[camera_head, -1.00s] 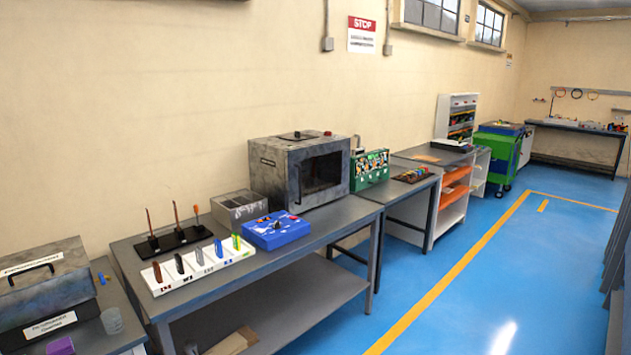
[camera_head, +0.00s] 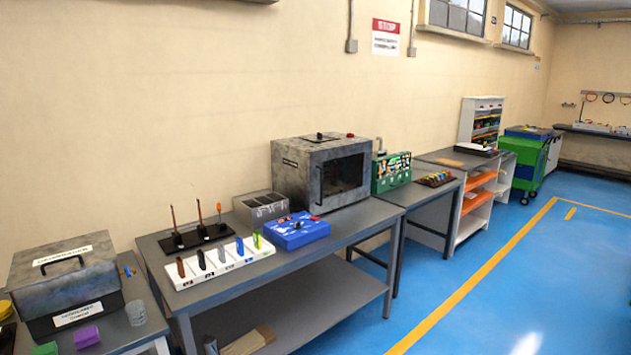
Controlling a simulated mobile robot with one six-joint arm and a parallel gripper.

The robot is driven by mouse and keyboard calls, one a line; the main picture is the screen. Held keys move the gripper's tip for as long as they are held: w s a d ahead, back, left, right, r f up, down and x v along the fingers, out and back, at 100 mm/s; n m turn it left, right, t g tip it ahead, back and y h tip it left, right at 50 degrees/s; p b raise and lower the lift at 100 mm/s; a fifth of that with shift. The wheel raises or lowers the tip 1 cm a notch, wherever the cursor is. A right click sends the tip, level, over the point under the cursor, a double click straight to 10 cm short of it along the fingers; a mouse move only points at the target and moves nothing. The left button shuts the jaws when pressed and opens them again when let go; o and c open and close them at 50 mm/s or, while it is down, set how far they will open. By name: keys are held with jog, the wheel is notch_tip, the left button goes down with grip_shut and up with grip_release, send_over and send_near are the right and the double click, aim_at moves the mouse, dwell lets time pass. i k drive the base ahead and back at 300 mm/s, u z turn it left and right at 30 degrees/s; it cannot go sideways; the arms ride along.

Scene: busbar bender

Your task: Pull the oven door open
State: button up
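The oven (camera_head: 322,172) is a grey metal box standing at the back right of the nearer grey workbench, against the wall. Its door (camera_head: 343,176), with a dark window, faces right and toward me and looks closed. A dark handle (camera_head: 318,184) seems to run along the door's left edge; it is small in this view. A knob shows on the oven's top. My gripper is not in view.
A blue box (camera_head: 297,232), a grey divided box (camera_head: 261,207) and a white rack (camera_head: 222,261) share the bench (camera_head: 350,229). A grey lidded case (camera_head: 66,277) stands at left. The blue floor (camera_head: 480,290) at right is clear.

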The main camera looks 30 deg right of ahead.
aim_at(317, 204)
jog(key=i, duration=0.9)
jog(key=z, duration=0.05)
